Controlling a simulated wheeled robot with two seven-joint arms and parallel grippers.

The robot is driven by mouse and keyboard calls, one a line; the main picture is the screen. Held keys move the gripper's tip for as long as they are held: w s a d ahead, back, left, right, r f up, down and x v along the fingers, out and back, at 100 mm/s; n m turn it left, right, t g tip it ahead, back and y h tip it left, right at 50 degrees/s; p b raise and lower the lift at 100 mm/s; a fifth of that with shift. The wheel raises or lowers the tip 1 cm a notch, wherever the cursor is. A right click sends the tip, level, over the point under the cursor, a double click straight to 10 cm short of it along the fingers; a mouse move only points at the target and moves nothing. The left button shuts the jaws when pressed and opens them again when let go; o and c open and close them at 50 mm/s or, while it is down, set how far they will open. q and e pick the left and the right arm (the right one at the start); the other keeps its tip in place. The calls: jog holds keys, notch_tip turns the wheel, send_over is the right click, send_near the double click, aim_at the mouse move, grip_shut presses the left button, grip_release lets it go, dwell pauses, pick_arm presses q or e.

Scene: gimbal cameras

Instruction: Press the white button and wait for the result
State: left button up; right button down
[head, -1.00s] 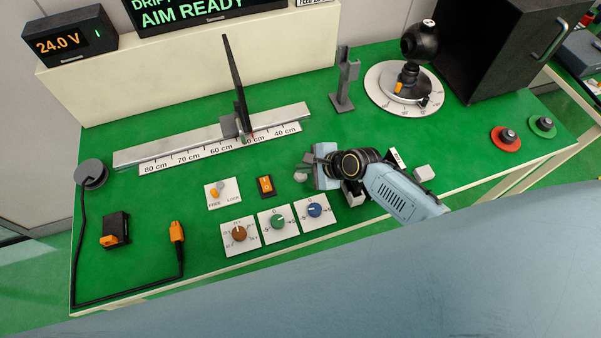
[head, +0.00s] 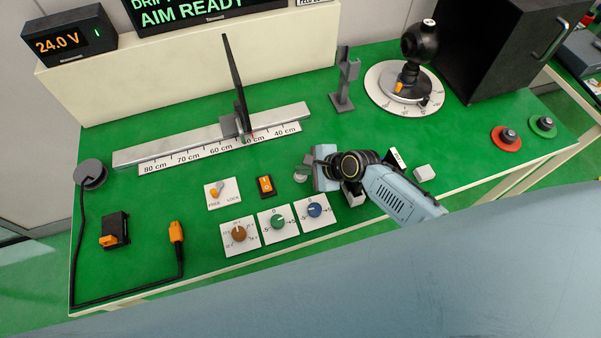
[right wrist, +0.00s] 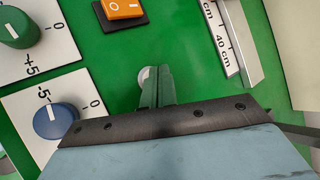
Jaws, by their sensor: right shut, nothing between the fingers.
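A small round whitish button (right wrist: 143,75) shows beside the fingertips in the right wrist view, partly hidden by them. In the head view the button (head: 299,178) sits on the green table just below the fingertips. My right gripper (head: 306,170) is shut and empty, its fingers right at the button; it also shows in the right wrist view (right wrist: 155,72). I cannot tell whether the fingers touch or press the button. The display (head: 190,14) reads "AIM READY" in green. The black ball-headed device (head: 418,50) stands on a round white dial. My left gripper is not in view.
An orange switch (head: 265,185) and brown, green and blue knobs (head: 315,210) lie left of and in front of the gripper. A ruler rail (head: 150,155) with an upright black panel stands behind. A black box (head: 500,50) and red and green buttons (head: 506,136) are at right.

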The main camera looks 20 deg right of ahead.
jog(key=shift+f, duration=0.45)
dwell(0.3)
jog(key=shift+r, duration=0.15)
jog(key=shift+r+p, duration=0.7)
jog(key=shift+p, duration=0.05)
notch_tip(320, 180, up, 5)
jog(key=p, duration=0.5)
jog(key=shift+r+p, duration=0.1)
jog(key=shift+p, duration=0.25)
dwell(0.6)
